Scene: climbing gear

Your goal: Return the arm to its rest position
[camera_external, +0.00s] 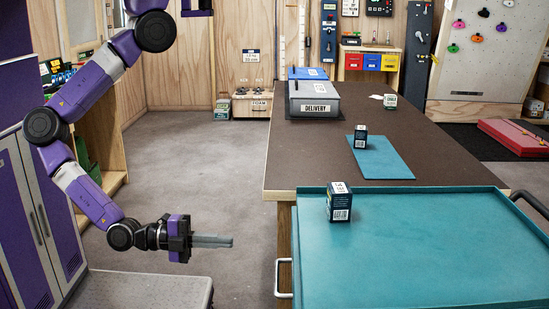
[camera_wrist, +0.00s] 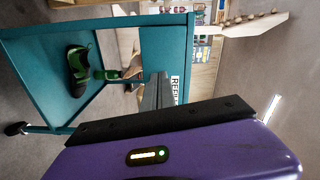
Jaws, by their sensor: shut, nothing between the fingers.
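My purple arm (camera_external: 80,100) hangs bent at the left of the external view. My gripper (camera_external: 231,241) is at its lower end, with its grey fingers pointing right, towards the teal cart (camera_external: 420,250). The fingers are together and hold nothing. The gripper is in free air left of the cart and not touching it, as far as I can see. In the wrist view the closed fingers (camera_wrist: 158,88) point at the teal cart frame (camera_wrist: 100,22), which appears turned on its side.
A dark box (camera_external: 340,205) stands on the cart's top. Another box (camera_external: 360,138) stands on a teal mat (camera_external: 385,162) on the brown table (camera_external: 300,160), near a grey DELIVERY bin (camera_external: 315,97). A black-and-green shoe (camera_wrist: 77,72) shows in the wrist view. Floor behind the gripper is clear.

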